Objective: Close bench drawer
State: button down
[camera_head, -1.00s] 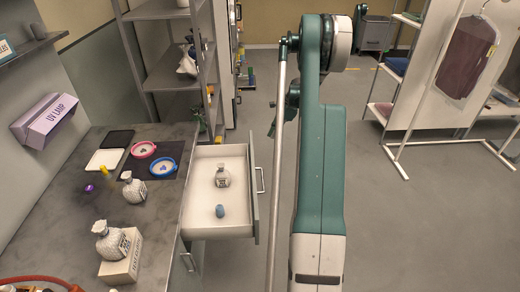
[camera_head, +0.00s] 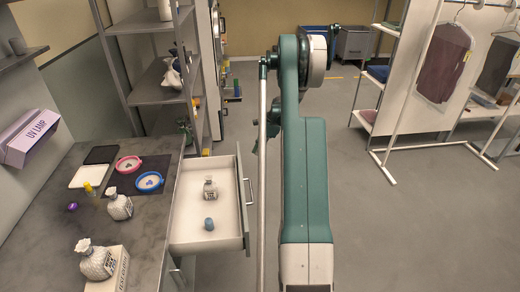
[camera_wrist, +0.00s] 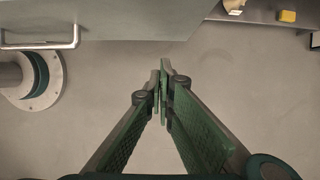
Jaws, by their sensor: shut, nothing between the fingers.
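The bench drawer (camera_head: 188,232) is pulled out from the right side of the bench (camera_head: 125,222) in the head view. Its inside is white, its front grey with a bar handle (camera_head: 248,195). A small patterned bottle (camera_head: 209,189) and a blue-grey item (camera_head: 209,224) are inside. In the wrist view, a grey panel (camera_wrist: 140,20) with a bar handle (camera_wrist: 40,45), which looks like the drawer front, is at the top left. My gripper (camera_wrist: 162,75) is shut and empty, pointing below and right of that handle, apart from it. The head view does not show the gripper.
My arm stands just right of the drawer in the head view. Shelving (camera_head: 158,80) stands behind the bench and the garment rail (camera_head: 410,110) at the right. The floor (camera_head: 385,240) between is clear. The wrist view shows a yellow block (camera_wrist: 287,16) at the top right.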

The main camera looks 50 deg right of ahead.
jog(key=w+a+f+b, duration=0.2)
jog(key=w+a+f, duration=0.2)
jog(key=f, duration=0.1)
jog(key=shift+w+f, duration=0.15)
jog(key=shift+w+a, duration=0.1)
jog(key=shift+a, duration=0.15)
dwell(0.4)
jog(key=w+a, duration=2.2)
jog(key=shift+w+a, duration=0.4)
